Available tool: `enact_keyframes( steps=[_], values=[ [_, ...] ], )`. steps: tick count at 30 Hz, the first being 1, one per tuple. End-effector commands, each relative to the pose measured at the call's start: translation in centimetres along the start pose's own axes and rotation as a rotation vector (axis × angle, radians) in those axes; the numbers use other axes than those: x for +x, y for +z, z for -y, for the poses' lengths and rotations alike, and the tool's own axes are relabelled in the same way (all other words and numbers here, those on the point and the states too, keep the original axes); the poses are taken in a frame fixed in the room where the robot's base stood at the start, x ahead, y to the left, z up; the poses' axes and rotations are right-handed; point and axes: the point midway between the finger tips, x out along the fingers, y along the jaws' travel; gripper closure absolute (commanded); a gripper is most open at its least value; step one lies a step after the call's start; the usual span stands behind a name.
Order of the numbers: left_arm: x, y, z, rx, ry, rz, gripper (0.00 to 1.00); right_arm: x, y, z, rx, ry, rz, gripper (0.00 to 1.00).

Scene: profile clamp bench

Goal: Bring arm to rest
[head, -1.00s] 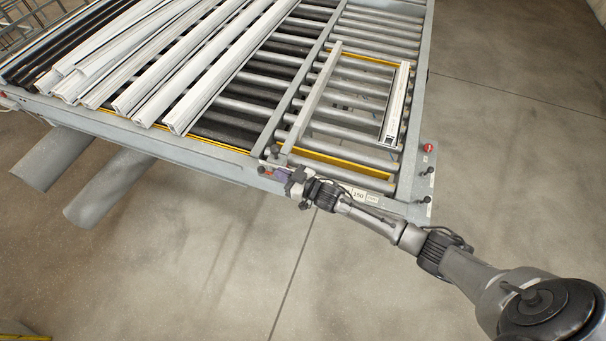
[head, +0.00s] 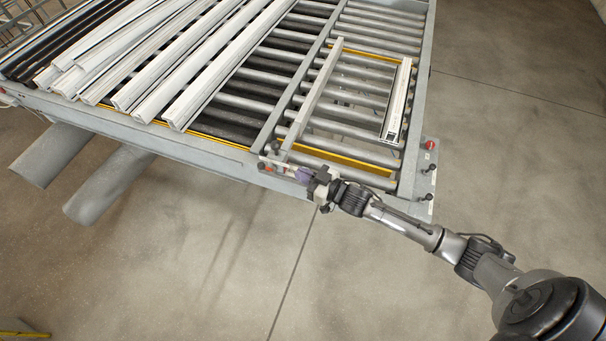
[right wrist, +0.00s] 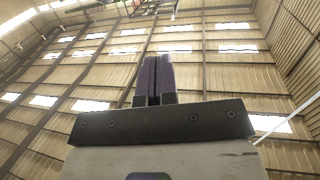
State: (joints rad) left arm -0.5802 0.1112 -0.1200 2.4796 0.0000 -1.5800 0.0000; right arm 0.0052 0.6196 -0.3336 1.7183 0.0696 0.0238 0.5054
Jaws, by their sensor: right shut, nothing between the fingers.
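My right gripper (head: 303,175) is at the front edge of the roller bench (head: 225,162), beside the knobs at the corner of the clamp section. In the right wrist view its two purple-grey fingers (right wrist: 154,80) are together with nothing between them. That view faces the hall wall and roof, with no bench part clearly visible near the fingers. My right arm reaches in from the lower right of the head view. My left gripper is not in view.
Several white profiles (head: 215,75) lie on the rollers at the left. A short white profile (head: 397,100) lies in the clamp section, right of a pale bar (head: 316,95). A red button (head: 429,145) and black knobs sit at the right corner. The floor (head: 230,260) in front is clear.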

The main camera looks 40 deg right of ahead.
Motion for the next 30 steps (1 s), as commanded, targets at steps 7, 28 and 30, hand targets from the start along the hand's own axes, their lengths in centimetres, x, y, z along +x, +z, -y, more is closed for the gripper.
enact_keyframes(
  steps=[7,28,30],
  values=[
    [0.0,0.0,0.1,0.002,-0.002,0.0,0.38,0.0,0.0,0.0,0.0,0.0,0.0,1.0],
    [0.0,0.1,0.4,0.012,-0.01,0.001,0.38,-4.0,3.4,-2.4,-0.38,0.257,0.71,1.0],
    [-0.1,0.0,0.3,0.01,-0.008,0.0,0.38,-5.0,2.2,-1.5,-0.395,0.274,0.784,1.0]
  ],
)
